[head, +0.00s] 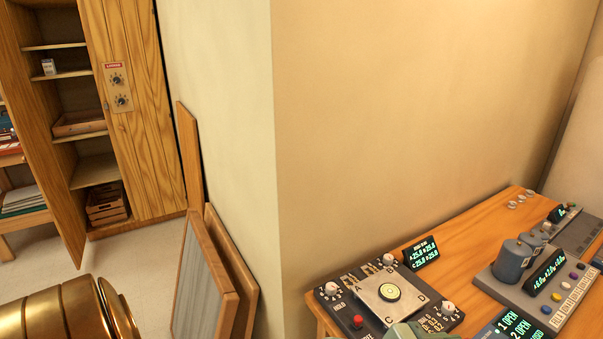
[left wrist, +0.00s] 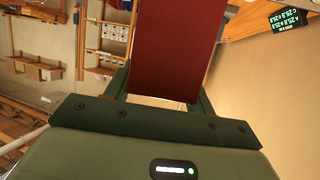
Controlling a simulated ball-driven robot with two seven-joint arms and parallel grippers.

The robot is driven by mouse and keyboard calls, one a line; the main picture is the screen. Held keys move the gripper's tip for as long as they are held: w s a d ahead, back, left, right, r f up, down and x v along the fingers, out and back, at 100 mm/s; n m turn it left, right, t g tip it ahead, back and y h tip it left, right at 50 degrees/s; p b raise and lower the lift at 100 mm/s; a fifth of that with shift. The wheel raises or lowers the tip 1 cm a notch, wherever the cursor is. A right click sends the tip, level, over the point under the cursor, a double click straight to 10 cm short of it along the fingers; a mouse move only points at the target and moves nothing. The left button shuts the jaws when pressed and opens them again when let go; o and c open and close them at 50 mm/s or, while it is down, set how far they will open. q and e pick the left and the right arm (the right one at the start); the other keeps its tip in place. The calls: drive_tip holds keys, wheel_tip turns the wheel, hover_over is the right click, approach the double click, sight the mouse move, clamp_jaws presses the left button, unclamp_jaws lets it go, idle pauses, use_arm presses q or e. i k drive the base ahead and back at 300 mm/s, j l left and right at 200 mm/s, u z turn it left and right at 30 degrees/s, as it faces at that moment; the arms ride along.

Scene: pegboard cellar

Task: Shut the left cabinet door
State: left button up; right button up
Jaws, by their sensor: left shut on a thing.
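The wooden cabinet (head: 150,110) stands at the left of the head view. Its left door (head: 52,180) stands open and is seen at a steep angle, with the shelves uncovered. Its right door (head: 135,160), with two dials and a red label, is shut. In the left wrist view my left gripper (left wrist: 160,95) is shut on a dark red flat slab (left wrist: 165,45). What that slab belongs to is hidden. The gripper is not clearly shown in the head view, and it is apart from the cabinet door. My right gripper is in neither view.
A pale wall corner (head: 274,170) juts out between the cabinet and a wooden bench (head: 470,235) with control panels (head: 385,300). Framed boards (head: 205,280) lean on the wall. Open floor (head: 140,255) lies before the cabinet. Crates (head: 105,203) sit on its lower shelf.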

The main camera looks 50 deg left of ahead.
sight(18, 95)
drive_tip(key=k+j+u, duration=0.1)
drive_tip(key=u, duration=0.35)
drive_tip(key=j+u, duration=0.2)
drive_tip(key=u, duration=0.25)
drive_tip(key=j+u, duration=0.2)
drive_tip(key=u, duration=0.3)
drive_tip(key=j+u, duration=0.2)
drive_tip(key=u, duration=0.25)
drive_tip(key=j+u, duration=0.2)
drive_tip(key=u, duration=0.25)
drive_tip(key=i+j+u, duration=0.45)
drive_tip(key=j, duration=0.25)
drive_tip(key=i+j+u, duration=0.45)
drive_tip(key=i, duration=0.3)
drive_tip(key=i+z, duration=0.3)
drive_tip(key=i, duration=0.4)
drive_tip(key=i+j+z, duration=0.3)
drive_tip(key=i, duration=0.35)
drive_tip(key=i+z, duration=0.25)
drive_tip(key=i, duration=0.4)
drive_tip(key=i+z, duration=0.2)
drive_tip(key=i, duration=0.4)
drive_tip(key=i+j+z, duration=0.25)
drive_tip(key=i, duration=0.4)
